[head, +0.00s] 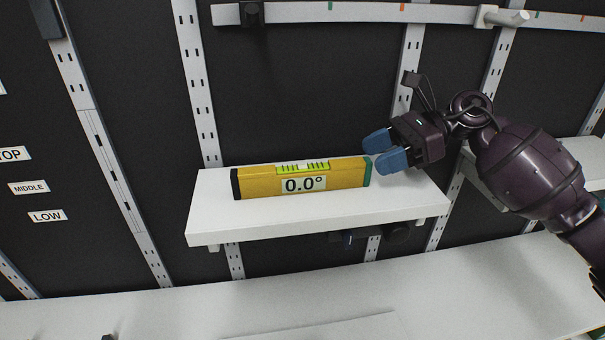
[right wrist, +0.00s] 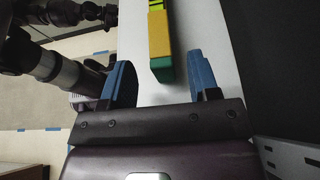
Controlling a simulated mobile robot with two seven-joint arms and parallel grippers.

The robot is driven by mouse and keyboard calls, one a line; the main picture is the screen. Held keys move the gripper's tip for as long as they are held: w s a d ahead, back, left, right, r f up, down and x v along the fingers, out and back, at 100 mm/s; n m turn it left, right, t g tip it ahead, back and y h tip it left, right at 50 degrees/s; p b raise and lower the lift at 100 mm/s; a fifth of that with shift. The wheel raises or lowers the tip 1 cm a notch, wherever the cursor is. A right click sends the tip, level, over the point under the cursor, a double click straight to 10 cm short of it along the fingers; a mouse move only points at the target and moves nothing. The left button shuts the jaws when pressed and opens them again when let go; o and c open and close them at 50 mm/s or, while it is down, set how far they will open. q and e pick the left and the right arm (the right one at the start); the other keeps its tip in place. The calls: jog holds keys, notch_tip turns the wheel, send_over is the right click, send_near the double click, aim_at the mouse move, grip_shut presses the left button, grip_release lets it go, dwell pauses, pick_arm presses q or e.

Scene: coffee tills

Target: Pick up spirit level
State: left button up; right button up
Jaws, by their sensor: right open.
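The spirit level (head: 255,184) is a yellow bar with a dark left end cap, a green right end cap, a green vial on top and a "0.0°" label. It lies lengthwise on a white wall shelf (head: 300,215). My right gripper (head: 381,153) is open with blue fingers, just right of the level's green end and apparently apart from it. In the right wrist view the level (right wrist: 160,35) shows its green end just ahead of the gap between the blue fingers (right wrist: 163,85), with nothing held. My left gripper is not in view.
A white rail (head: 360,13) with a peg (head: 505,17) runs above the shelf. Slotted metal uprights (head: 200,95) stand on the dark wall. A wide white surface (head: 150,315) lies below. Labels such as MIDDLE (head: 29,188) are at left. The shelf's front strip is clear.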

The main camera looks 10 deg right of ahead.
aim_at(365, 160)
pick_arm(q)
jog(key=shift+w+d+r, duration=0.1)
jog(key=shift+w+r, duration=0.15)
pick_arm(e)
jog(key=shift+a+f, duration=0.15)
jog(key=shift+a, duration=0.3)
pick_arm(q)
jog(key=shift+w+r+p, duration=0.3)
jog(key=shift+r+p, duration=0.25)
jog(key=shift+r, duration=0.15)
pick_arm(e)
jog(key=shift+x, duration=2.4)
jog(key=shift+c, duration=0.3)
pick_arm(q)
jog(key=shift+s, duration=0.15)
pick_arm(e)
jog(key=c, duration=0.7)
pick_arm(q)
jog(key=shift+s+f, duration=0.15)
pick_arm(e)
grip_shut()
